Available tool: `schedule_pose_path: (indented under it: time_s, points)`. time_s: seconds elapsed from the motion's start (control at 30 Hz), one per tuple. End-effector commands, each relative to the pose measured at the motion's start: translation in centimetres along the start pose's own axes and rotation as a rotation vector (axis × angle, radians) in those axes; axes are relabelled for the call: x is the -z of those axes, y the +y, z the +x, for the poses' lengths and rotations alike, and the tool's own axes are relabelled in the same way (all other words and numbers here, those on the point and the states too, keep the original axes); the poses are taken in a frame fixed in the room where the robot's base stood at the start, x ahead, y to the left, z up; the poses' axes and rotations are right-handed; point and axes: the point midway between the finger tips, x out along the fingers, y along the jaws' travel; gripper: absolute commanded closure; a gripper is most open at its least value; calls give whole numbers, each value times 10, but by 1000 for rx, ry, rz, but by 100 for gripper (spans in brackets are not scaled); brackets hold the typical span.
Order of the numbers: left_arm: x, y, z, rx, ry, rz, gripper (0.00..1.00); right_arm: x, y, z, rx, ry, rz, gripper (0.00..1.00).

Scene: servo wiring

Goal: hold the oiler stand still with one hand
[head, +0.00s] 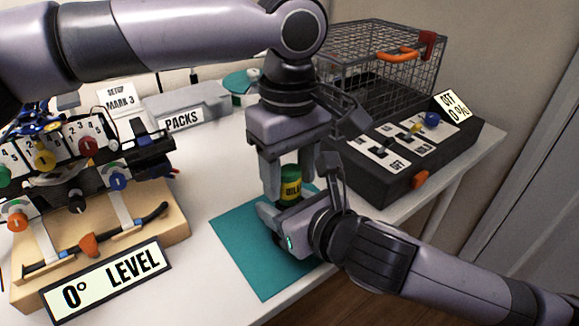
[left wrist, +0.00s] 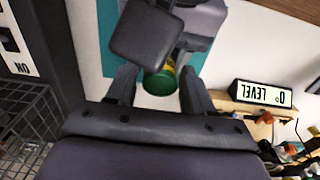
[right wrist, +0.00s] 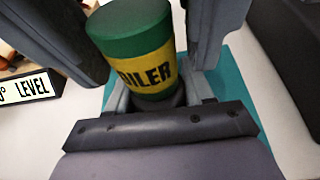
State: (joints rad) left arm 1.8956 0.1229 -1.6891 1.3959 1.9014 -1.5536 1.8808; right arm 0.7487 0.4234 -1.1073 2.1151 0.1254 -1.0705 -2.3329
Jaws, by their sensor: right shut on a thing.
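The oiler is a green can with a yellow label (head: 290,187), upright at the teal mat (head: 247,262). In the right wrist view the oiler (right wrist: 138,48) sits in a dark stand (right wrist: 160,102), mostly hidden by my right gripper. My right gripper (head: 282,208) is low at the mat and shut on the oiler stand. My left gripper (head: 291,170) points down from above. Its fingers are open on either side of the oiler, with gaps visible. The left wrist view shows the can's green top (left wrist: 160,82) between those fingers.
A wooden servo rig (head: 160,232) and a "0° LEVEL" sign (head: 108,283) stand at the left. A grey PACKS box (head: 190,105) is behind. A dark switch box (head: 420,165) and a wire cage (head: 375,65) are at the right. The white table's front-left mat area is clear.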

Motion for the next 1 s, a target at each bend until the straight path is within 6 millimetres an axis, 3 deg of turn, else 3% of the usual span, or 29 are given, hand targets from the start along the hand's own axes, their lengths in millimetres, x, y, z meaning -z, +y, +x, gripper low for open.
schedule_pose_path:
  time_s: [0.03,0.1,0.17,0.2,0.27,1.0]
  points:
    - [0,0,0,0,0,0,67,0,0,0,0,0,0,80]
    - [0,0,0,0,0,0,89,0,0,0,0,0,0,80]
    - [0,0,0,0,0,0,90,0,0,0,0,0,0,80]
    - [0,0,0,0,0,0,73,0,0,0,0,0,0,80]
    - [0,0,0,0,0,0,91,0,0,0,0,0,0,80]
    - [0,0,-11,-1,0,1,92,0,0,0,0,0,0,80]
